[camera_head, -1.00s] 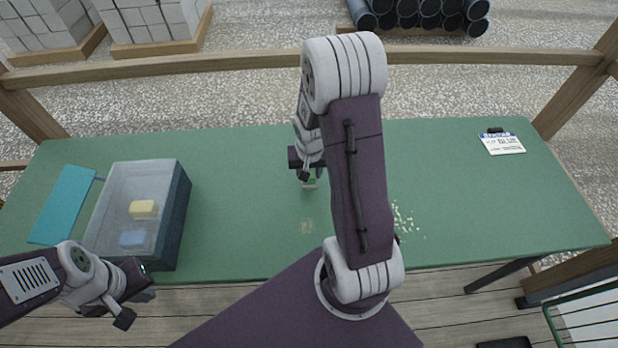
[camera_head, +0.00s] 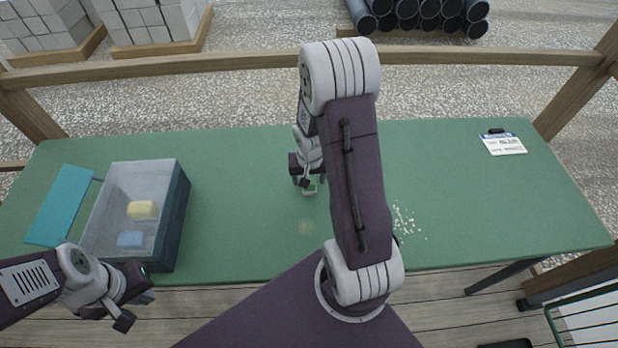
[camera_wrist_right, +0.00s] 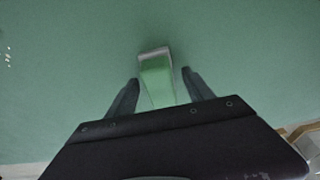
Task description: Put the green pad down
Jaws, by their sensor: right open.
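The green pad (camera_head: 310,189), green with a pale edge, is at the middle of the green table, below my right gripper (camera_head: 305,184). In the right wrist view the pad (camera_wrist_right: 156,78) lies between the two parted fingers of the right gripper (camera_wrist_right: 160,85), with a gap on each side. The pad seems to rest on the table, but its contact is hard to see. My left gripper (camera_head: 137,309) is open and empty by the table's front left edge, in front of the grey bin.
The grey bin (camera_head: 181,215) on the left holds a yellow sponge (camera_head: 142,209) and a blue one (camera_head: 131,239); its teal lid or flap (camera_head: 60,205) is beside it. Pale crumbs (camera_head: 404,222) lie right of my right arm. A clipboard (camera_head: 503,144) lies back right.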

